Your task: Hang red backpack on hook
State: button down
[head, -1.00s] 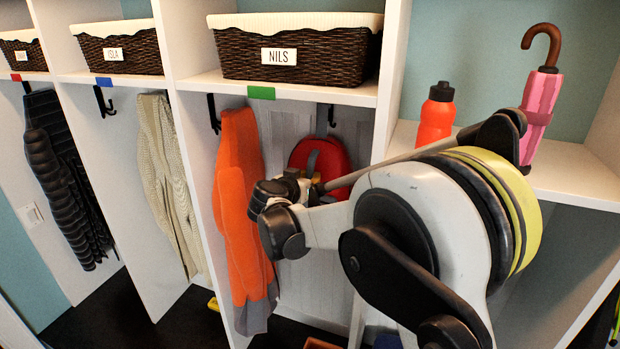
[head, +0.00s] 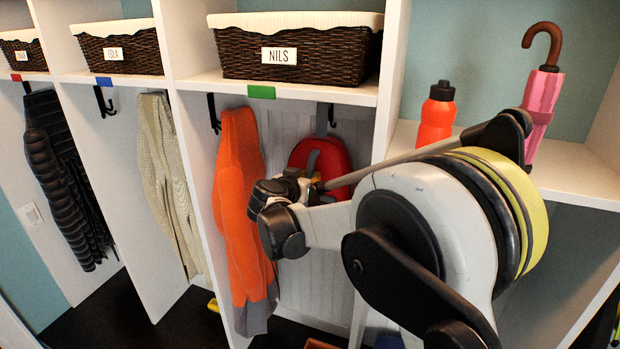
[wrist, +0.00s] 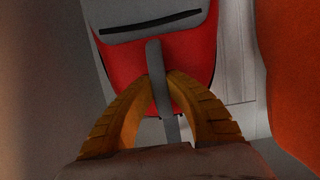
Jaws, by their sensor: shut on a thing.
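The red backpack (head: 334,160) is in the NILS cubby in the head view, partly hidden behind my gripper and arm. The black hook (head: 332,114) on the cubby's back wall shows just above it. I cannot tell whether the backpack touches the hook. In the wrist view, the two yellow-brown fingers of my gripper (wrist: 160,80) are closed on a grey strap (wrist: 154,58) of the backpack (wrist: 195,60). The backpack's red body and grey panel are just beyond the fingertips. In the head view, my gripper (head: 308,182) is in front of the backpack.
An orange jacket (head: 240,200) hangs from another hook (head: 213,113) close to the left. The NILS basket (head: 295,55) stands on the shelf above. A white divider (head: 390,80) bounds the cubby.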

jog(key=shift+f+b, duration=0.2)
jog(key=shift+b, duration=0.1)
jog(key=shift+f+b, duration=0.3)
jog(key=c, duration=1.4)
grip_release()
jog(key=shift+s, duration=0.1)
jog(key=s+a+b, duration=0.1)
jog(key=s, duration=0.3)
jog(key=s+a+b, duration=0.1)
jog(key=s+a, duration=0.1)
jog(key=s, duration=0.2)
jog(key=s+a+f+b, duration=0.1)
jog(key=s, duration=0.3)
jog(key=shift+s+a, duration=0.1)
jog(key=shift+a, duration=0.1)
